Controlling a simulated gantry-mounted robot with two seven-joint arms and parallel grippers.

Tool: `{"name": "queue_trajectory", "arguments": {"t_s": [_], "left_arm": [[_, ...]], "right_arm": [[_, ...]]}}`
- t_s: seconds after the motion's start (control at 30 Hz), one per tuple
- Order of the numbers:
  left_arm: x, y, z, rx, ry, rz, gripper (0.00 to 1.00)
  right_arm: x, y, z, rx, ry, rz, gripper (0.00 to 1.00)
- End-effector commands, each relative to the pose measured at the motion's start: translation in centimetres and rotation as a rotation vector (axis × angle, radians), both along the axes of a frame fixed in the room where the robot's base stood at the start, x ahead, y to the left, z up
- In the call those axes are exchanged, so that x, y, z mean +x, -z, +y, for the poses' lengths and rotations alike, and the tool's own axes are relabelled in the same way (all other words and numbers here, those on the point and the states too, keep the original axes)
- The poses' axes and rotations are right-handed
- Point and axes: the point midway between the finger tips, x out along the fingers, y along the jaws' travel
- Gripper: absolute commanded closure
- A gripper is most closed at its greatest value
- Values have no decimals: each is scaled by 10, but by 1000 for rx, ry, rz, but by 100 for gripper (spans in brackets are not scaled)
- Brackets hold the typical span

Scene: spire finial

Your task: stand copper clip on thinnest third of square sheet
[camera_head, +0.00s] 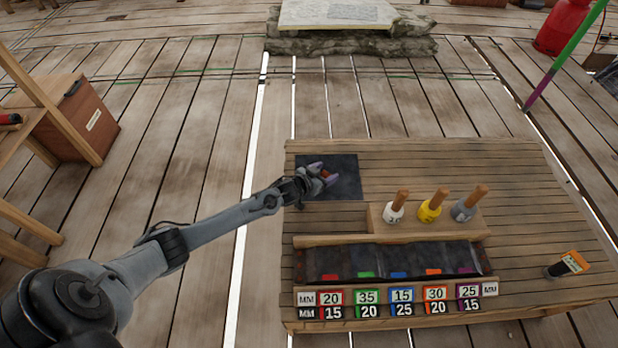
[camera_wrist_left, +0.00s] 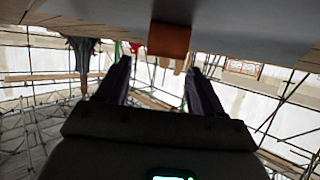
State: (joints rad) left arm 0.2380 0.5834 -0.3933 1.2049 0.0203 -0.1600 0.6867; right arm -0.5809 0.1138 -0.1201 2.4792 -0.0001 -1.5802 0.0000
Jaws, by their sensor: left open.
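The dark square sheet (camera_head: 345,188) lies at the left back of the wooden bench. My left gripper (camera_head: 322,173) is over it, low, with its jaws open. A small red-brown piece, which looks like the copper clip (camera_head: 327,174), shows at the fingertips. In the left wrist view the copper clip (camera_wrist_left: 169,39) is a brown block against a grey surface, ahead of and between the two spread fingers (camera_wrist_left: 160,70). I cannot tell whether the fingers touch it. Thickness differences across the sheet do not show. My right gripper is not in view.
A tray (camera_head: 300,265) with dark strips and colour tabs stands at the front, above number labels (camera_head: 388,302). A wooden rack holds white, yellow and grey wooden-handled pieces (camera_head: 430,210). The bench's back right is clear.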

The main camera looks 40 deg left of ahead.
Motion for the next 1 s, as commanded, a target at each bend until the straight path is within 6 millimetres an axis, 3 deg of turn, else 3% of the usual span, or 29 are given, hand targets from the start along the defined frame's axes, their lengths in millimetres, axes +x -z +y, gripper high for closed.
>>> {"name": "queue_trajectory", "arguments": {"t_s": [0.2,0.53,0.73,1.0], "left_arm": [[-39,-21,0,-2,0,4,33],[-88,-44,-1,-5,-1,-3,33],[-102,-50,-1,-5,-2,-6,33],[-105,-50,-1,-4,-3,-8,33]], "right_arm": [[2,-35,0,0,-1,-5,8],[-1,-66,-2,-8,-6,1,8],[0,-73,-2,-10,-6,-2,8],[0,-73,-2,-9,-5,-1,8]]}}
